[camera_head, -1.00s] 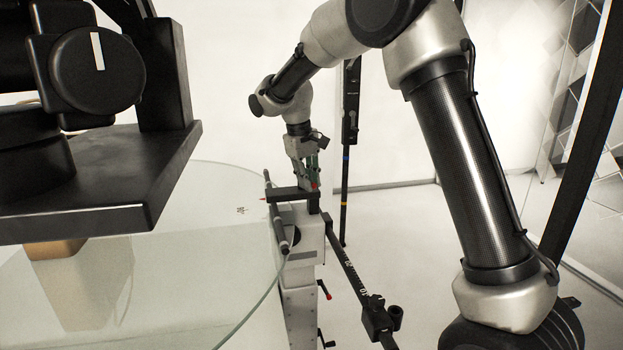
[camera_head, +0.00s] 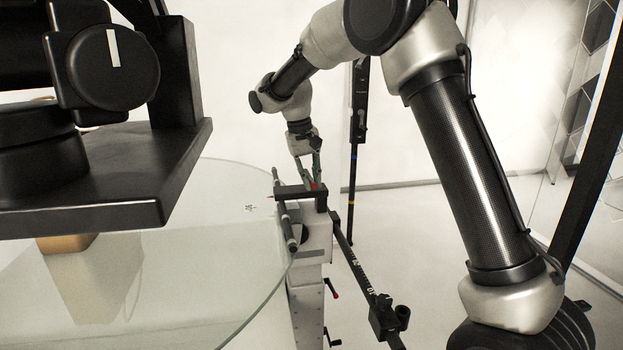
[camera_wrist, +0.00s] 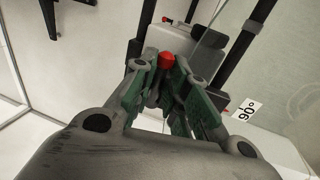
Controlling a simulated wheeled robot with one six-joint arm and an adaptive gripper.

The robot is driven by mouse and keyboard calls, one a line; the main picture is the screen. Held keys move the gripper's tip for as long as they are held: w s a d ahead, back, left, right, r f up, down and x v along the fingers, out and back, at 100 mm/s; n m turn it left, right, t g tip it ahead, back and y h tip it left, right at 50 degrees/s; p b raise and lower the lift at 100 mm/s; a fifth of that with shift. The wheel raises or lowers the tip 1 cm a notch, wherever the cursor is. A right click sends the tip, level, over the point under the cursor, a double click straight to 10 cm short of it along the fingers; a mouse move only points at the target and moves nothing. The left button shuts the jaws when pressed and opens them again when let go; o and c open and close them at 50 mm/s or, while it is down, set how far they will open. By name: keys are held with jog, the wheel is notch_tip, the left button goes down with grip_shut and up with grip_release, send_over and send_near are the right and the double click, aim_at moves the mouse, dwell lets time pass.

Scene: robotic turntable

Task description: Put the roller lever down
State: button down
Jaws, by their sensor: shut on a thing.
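The roller lever ends in a red knob (camera_wrist: 166,60), which sits between my fingertips in the wrist view. In the head view a small red spot of the lever (camera_head: 313,185) shows at my fingertips, above a black bracket. My gripper (camera_head: 312,181) points down at the edge of the glass turntable and is shut on the lever. The green-sided fingers (camera_wrist: 162,72) also show in the wrist view. Most of the lever is hidden by the fingers. A dark roller (camera_head: 285,212) lies along the glass edge, left of the fingers.
The round glass top (camera_head: 190,245) fills the lower left. Its pale post (camera_head: 308,305) carries a red-tipped handle (camera_head: 335,294). A black rail (camera_head: 355,262) runs toward the front right. A black pole (camera_head: 355,150) stands behind. A dark camera rig (camera_head: 110,170) overhangs the glass.

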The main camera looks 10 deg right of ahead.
jog(key=shift+a, duration=0.1)
jog(key=c, duration=1.5)
grip_release()
notch_tip(320, 180, up, 12)
jog(key=a, duration=0.2)
jog(key=shift+a, duration=0.15)
jog(key=shift+f, duration=0.1)
